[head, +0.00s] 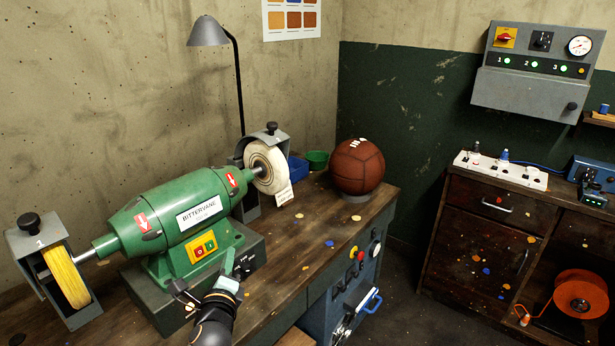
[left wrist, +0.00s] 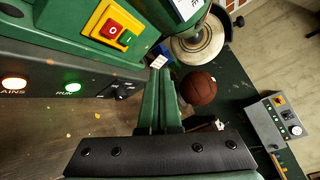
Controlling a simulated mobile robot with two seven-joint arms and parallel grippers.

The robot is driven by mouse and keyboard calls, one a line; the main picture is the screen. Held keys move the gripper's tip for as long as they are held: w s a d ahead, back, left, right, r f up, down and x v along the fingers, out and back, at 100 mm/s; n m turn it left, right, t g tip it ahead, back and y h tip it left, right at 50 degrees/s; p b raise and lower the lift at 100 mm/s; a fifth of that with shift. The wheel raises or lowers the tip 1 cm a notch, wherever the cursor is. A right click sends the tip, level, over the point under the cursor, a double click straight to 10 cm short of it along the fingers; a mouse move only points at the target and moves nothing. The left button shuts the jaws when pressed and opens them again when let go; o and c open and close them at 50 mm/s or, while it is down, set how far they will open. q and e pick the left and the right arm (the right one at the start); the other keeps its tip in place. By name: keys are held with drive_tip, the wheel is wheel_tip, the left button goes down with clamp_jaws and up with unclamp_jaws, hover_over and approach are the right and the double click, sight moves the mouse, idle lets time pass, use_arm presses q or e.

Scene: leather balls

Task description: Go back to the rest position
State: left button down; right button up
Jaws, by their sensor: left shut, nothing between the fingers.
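My left gripper (head: 229,266) is in front of the green bench grinder's base, over the workbench top. Its green fingers are together with nothing between them, as the left wrist view (left wrist: 160,75) shows. The green grinder (head: 180,215), marked BITTERVANE, carries a yellow wheel (head: 66,277) at left and a white buffing wheel (head: 265,167) at right. A brown leather ball (head: 357,166) rests on a small grey ring at the bench's far right end. The ball also shows past the fingers in the left wrist view (left wrist: 199,88). My right gripper is in neither view.
The grinder base with its red and green switch (head: 204,246) is close beside my left gripper. A green bowl (head: 317,159) and a blue box (head: 297,169) sit near the ball. The bench top (head: 305,235) right of the gripper is clear.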

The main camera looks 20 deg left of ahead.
use_arm(q)
drive_tip(key=s+d+f+n+g+h, duration=0.2)
drive_tip(key=s+d+f+n, duration=0.25)
drive_tip(key=f, duration=0.35)
drive_tip(key=s+d+f+n+g+h, duration=0.1)
drive_tip(key=s+d+f+n+h, duration=0.2)
drive_tip(key=s+f, duration=0.3)
drive_tip(key=s+d+f+n+g+h, duration=0.1)
drive_tip(key=s+d+f+n+h, duration=0.1)
drive_tip(key=s+d+f+n, duration=0.2)
drive_tip(key=s+d+f+n+g+h, duration=0.1)
drive_tip(key=s+d+f+n, duration=0.3)
drive_tip(key=s, duration=0.7)
wheel_tip(320, 180, down, 3)
drive_tip(key=shift+d+r+n+g+h, duration=0.1)
drive_tip(key=shift+d+n+g+h, duration=0.25)
drive_tip(key=shift+n+g, duration=0.7)
